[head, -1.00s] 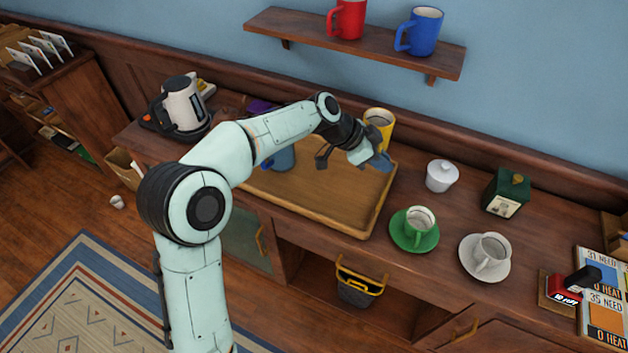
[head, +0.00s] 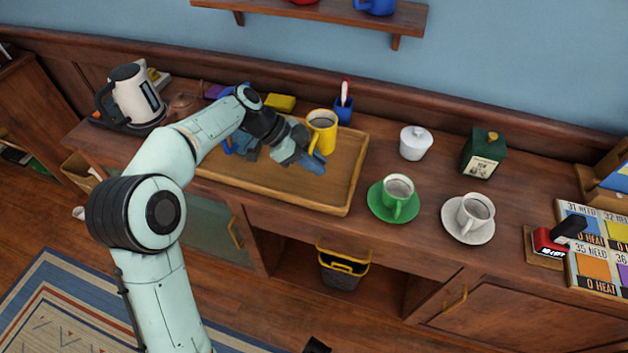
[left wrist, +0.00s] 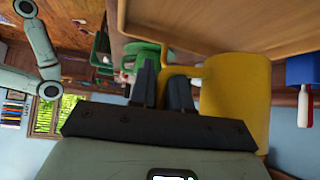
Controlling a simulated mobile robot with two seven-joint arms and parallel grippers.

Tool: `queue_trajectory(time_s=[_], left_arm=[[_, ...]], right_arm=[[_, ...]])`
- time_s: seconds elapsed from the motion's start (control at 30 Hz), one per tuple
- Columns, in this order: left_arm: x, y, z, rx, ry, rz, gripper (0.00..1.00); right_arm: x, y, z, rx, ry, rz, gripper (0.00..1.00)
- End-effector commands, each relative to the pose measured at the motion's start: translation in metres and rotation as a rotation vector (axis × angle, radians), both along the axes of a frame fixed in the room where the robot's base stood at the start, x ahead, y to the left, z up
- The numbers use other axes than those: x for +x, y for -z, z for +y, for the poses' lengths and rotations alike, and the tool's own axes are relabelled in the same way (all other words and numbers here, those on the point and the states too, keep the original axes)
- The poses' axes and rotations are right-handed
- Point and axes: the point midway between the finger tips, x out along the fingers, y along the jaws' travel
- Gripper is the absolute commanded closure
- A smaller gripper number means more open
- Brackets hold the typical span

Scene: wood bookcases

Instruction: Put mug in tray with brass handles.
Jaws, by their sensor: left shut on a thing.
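The yellow mug (head: 322,131) shows upright at the back right of the wooden tray (head: 341,208) in the head view. My left gripper (head: 312,165) is shut on the mug's handle side. In the left wrist view, its two fingers (left wrist: 163,88) close around the handle of the yellow mug (left wrist: 236,100), and the tray (left wrist: 215,30) fills the top. I cannot tell whether the mug touches the tray floor. The tray's handles do not show clearly. My right gripper is not clearly in view.
A blue mug (head: 233,146) shows partly behind my arm on the tray. A blue pen cup (head: 343,110) and a yellow block (head: 281,103) stand behind it.

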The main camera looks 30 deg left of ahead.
Motion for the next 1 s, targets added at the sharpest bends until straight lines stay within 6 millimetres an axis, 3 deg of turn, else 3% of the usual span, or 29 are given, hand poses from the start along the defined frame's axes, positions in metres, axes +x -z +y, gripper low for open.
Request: queue_trajectory(time_s=[0.1, 0.33, 0.57, 0.93, 0.97, 1.0], left_arm=[[0.0, 0.019, 0.0, 0.0, -0.001, 0.0, 1.0], [0.0, 0.035, 0.0, 0.0, -0.001, -0.001, 1.0], [0.0, 0.068, 0.0, -0.001, -0.001, 0.0, 1.0], [0.0, 0.072, 0.0, 0.001, 0.0, -0.003, 1.0], [0.0, 0.073, 0.0, 0.0, -0.001, -0.001, 0.8], [0.0, 0.073, 0.0, 0.0, -0.001, -0.001, 0.67]], right_arm=[[0.001, 0.002, 0.0, 0.0, 0.0, -0.003, 0.57], [0.001, 0.003, 0.0, 0.0, 0.001, -0.005, 0.57], [0.002, 0.006, 0.0, 0.0, 0.001, -0.01, 0.57], [0.003, 0.01, 0.0, -0.001, 0.002, -0.014, 0.57], [0.004, 0.01, 0.0, -0.001, 0.003, -0.014, 0.57], [0.004, 0.009, 0.0, -0.001, 0.003, -0.014, 0.57]])
